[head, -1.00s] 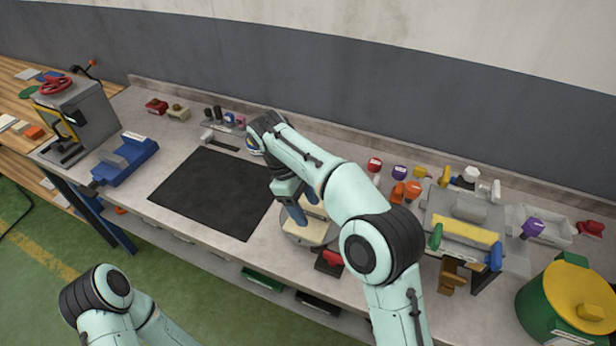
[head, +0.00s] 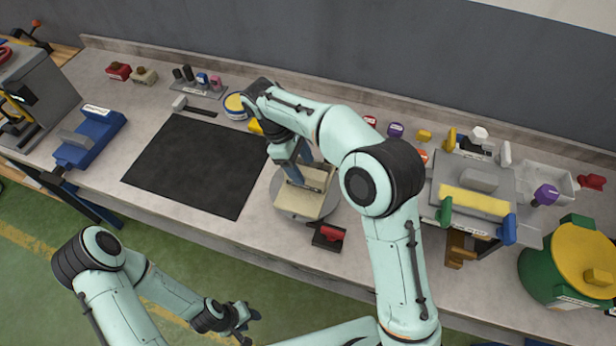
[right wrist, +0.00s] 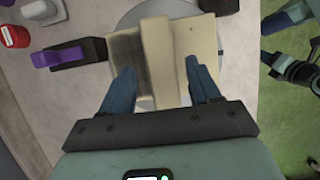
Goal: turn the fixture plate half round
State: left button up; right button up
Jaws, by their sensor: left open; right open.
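The fixture plate (head: 312,196) is cream with a raised rib and lies on a round grey turntable (head: 285,207) near the bench's front edge. It also shows in the right wrist view (right wrist: 128,55), with its rib running up the picture. My right gripper (head: 300,178) is over the plate, pointing down. In the right wrist view my right gripper's (right wrist: 162,76) blue fingers are apart, one on each side of the rib; contact is unclear. My left gripper (head: 245,328) is open and empty, low in front of the bench.
A dark block with a red part (head: 328,236) sits close beside the turntable at the front edge. A black mat (head: 195,165) lies to the left. A grey fixture with a yellow strip (head: 475,202) and a green bin (head: 570,270) stand to the right.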

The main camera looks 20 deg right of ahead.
aim_at(305, 172)
jog(key=x, duration=0.4)
jog(key=shift+s+b, duration=0.3)
jog(key=shift+b, duration=0.05)
jog(key=shift+w+d+f, duration=0.1)
jog(key=shift+w+f, duration=0.05)
jog(key=shift+f, duration=0.25)
grip_shut()
